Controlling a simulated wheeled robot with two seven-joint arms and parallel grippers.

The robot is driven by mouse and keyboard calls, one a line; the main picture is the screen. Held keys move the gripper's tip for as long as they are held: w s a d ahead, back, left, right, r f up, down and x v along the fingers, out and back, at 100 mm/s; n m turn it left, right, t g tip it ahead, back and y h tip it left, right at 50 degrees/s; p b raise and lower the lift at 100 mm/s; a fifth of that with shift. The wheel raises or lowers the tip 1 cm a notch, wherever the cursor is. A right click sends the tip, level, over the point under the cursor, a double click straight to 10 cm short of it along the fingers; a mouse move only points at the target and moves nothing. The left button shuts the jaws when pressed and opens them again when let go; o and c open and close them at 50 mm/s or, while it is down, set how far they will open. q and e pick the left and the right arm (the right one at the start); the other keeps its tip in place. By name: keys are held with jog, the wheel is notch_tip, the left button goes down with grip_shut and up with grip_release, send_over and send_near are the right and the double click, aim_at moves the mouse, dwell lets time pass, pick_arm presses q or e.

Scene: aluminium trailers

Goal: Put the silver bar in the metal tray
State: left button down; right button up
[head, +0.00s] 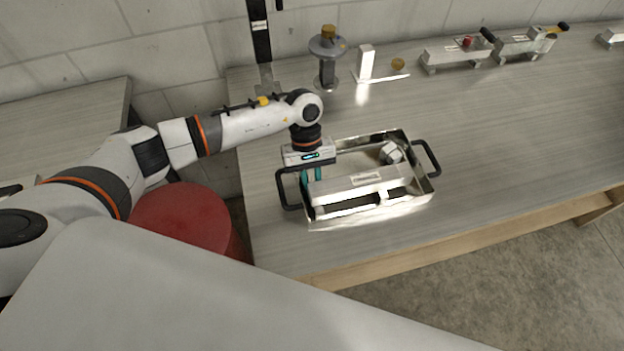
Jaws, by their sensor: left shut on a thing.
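The metal tray (372,213) is a shiny rectangular tray with a black handle at each end, on the table near its front edge. The silver bar (362,184) is a long pale metal bar lying lengthwise over the front part of the tray. My left gripper (312,176) points down at the tray's left end, with teal fingers shut on the bar's left end. I cannot tell whether the bar touches the tray floor or hangs just above it. My right gripper is out of view.
A small metal block (390,153) is in the tray's back right corner. Behind stand a grey dial-topped stand (328,60), a white upright block (366,62) and metal fixtures (455,54). A red drum (185,218) is left of the table. The table right of the tray is clear.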

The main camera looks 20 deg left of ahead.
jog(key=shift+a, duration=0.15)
pick_arm(q)
jog(key=c, duration=1.6)
grip_release()
jog(key=shift+f, duration=0.1)
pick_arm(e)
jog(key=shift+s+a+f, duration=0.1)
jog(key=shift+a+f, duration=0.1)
pick_arm(q)
jog(key=shift+r, duration=0.3)
jog(key=b+v, duration=0.3)
jog(key=v, duration=0.8)
jog(key=shift+r, duration=0.35)
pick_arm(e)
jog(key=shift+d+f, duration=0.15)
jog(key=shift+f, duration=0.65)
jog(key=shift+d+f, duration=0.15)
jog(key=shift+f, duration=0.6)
pick_arm(q)
jog(key=shift+w+a, duration=0.1)
